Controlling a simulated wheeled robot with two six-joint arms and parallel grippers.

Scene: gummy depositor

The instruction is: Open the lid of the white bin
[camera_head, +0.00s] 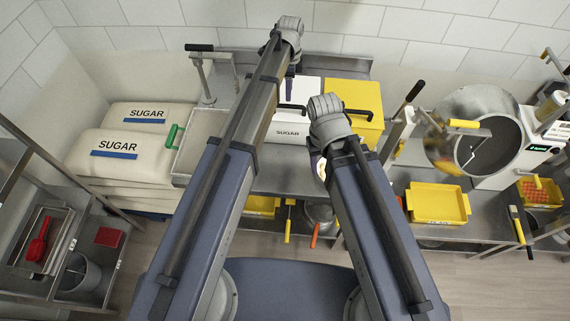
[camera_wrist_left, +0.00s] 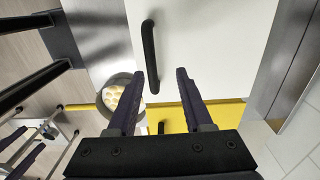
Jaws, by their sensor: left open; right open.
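The white bin (camera_head: 289,132), labelled SUGAR, stands on the steel counter with its white lid (camera_head: 308,88) seated. A black bar handle (camera_head: 291,107) sits on the lid and is partly behind my arms. My left gripper (camera_head: 290,72) hangs above the back of the lid, mostly hidden by its own arm. In the left wrist view its open fingers (camera_wrist_left: 160,74) point at the white lid. The black handle (camera_wrist_left: 150,55) reaches between them, nearer the left finger; I cannot tell the height gap. My right gripper (camera_head: 318,165) is low, in front of the bin, with its fingers mostly hidden.
A yellow bin (camera_head: 352,95) with a black handle stands directly right of the white bin. A steel container (camera_head: 200,140) and sugar sacks (camera_head: 135,145) lie to the left. A round steel drum (camera_head: 480,125) and yellow tray (camera_head: 438,203) are at the right.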

